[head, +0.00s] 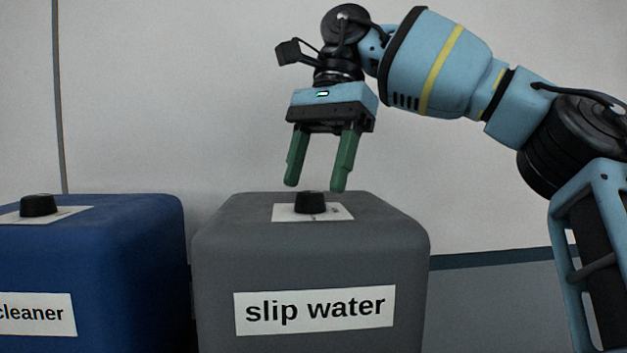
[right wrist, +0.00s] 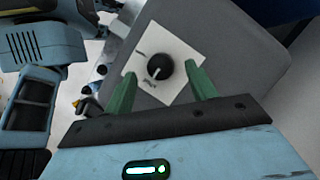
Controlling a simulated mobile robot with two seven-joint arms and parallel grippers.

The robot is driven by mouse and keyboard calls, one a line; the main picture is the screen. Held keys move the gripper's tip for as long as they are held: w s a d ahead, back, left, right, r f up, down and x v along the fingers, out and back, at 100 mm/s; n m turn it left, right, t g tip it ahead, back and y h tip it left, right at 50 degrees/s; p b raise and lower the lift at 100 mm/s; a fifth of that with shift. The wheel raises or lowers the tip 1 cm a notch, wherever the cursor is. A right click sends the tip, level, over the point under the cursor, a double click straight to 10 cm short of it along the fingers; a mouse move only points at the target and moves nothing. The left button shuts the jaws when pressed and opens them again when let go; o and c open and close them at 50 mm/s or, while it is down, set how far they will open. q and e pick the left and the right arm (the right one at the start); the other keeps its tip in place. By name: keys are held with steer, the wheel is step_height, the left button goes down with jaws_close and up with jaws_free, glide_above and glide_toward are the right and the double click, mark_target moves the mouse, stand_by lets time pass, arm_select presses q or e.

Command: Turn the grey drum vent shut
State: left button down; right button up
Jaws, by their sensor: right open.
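The grey drum (head: 310,262) is labelled "slip water" and stands in the middle of the head view. Its vent (head: 311,202) is a black round knob on a white plate (head: 342,213) on the drum's top. In the right wrist view the vent (right wrist: 160,67) shows a pale pointer line, and the plate has small print that I cannot read. My right gripper (head: 315,188) points down just above the vent, open and empty. In the wrist view its green fingers (right wrist: 160,78) lie to either side of the knob, apart from it. My left gripper is not in view.
A blue drum (head: 120,245) with a "cleaner" label and its own black knob (head: 38,205) stands close on the left. A pale wall (head: 180,90) is behind. The space above the drums is clear apart from my right arm.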

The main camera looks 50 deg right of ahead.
mark_target(327, 206)
steer(key=v, duration=0.3)
steer(key=shift+r, duration=0.2)
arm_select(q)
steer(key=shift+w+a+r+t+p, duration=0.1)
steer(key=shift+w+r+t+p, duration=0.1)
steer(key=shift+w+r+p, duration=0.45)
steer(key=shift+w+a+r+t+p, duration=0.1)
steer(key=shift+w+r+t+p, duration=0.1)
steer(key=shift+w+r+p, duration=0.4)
arm_select(e)
steer(key=shift+v, duration=1.15)
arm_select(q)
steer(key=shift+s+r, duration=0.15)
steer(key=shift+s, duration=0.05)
